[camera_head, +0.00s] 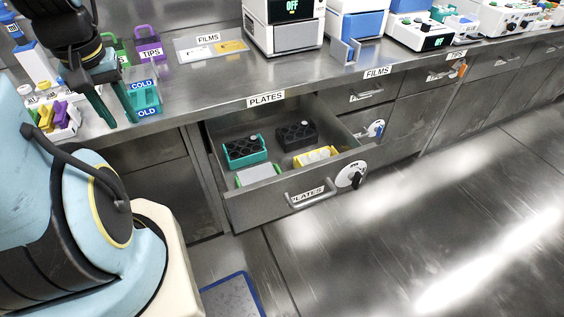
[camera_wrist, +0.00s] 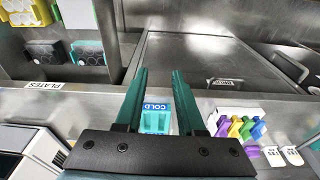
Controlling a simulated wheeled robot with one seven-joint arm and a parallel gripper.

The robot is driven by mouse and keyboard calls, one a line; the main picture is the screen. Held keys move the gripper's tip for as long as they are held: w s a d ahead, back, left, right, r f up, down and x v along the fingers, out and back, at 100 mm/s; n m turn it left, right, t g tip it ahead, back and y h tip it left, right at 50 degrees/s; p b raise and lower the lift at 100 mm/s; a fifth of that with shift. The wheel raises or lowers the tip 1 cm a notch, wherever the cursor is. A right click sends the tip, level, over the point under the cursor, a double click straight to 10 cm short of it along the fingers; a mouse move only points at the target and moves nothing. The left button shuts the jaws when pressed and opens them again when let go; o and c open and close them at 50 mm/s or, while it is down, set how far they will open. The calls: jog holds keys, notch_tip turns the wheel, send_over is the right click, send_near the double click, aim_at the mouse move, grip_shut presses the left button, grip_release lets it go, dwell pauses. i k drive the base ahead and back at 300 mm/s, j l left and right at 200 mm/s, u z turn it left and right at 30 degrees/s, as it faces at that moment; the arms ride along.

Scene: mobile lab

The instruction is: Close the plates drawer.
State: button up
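The plates drawer (camera_head: 270,208) is pulled open from the steel counter, with a PLATES label and a bar handle (camera_head: 312,194) on its front. Inside are a teal rack (camera_head: 245,150), a black rack (camera_head: 297,136), a yellow rack (camera_head: 316,157) and a pale block (camera_head: 258,175). Part of the open drawer and its racks shows at the upper left of the wrist view (camera_wrist: 100,25). My gripper (camera_head: 112,106) is open and empty, its teal fingers apart above the counter near the teal COLD box (camera_head: 144,98), left of the drawer. In the wrist view my gripper (camera_wrist: 159,75) points towards the COLD box (camera_wrist: 157,118).
The counter (camera_head: 205,85) carries a FILMS tray (camera_head: 212,48), a purple TIPS box (camera_head: 150,44), a rack of coloured items (camera_head: 58,118) and several instruments. Shut drawers (camera_head: 362,93) stand to the right. The floor (camera_head: 400,220) before the drawers is clear; a blue-edged mat (camera_head: 232,297) lies below.

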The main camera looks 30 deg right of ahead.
aim_at(256, 203)
jog(key=k+j+z, duration=0.1)
jog(key=z, duration=0.85)
jog(key=k+l, duration=0.05)
